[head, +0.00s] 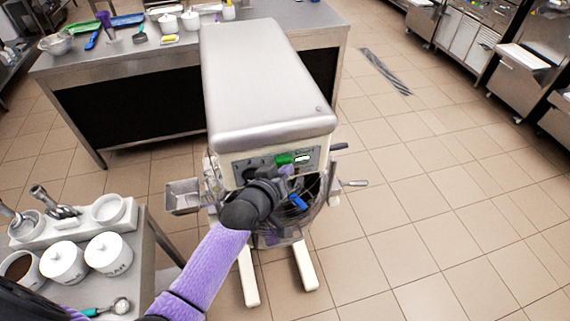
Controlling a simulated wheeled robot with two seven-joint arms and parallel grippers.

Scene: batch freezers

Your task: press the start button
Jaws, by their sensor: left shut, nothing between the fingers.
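The batch freezer (265,85) is a machine with a brushed-metal top, standing on the tiled floor in the middle of the head view. Its control panel (241,166) faces me under the front edge of the top. A green button (284,159) sits on the panel, left of a small lit green display (303,158). My left gripper (285,172) is shut and empty, right in front of the panel and just below the green button. I cannot tell whether its tips touch the panel. My arm hides part of the machine's lower front. My right gripper is not in view.
A metal table (180,54) with bowls, pots and utensils stands behind the machine. A side counter (143,262) with white lidded pots (108,254) is at lower left. A metal tray (183,196) juts out left of the machine. The floor at right is open.

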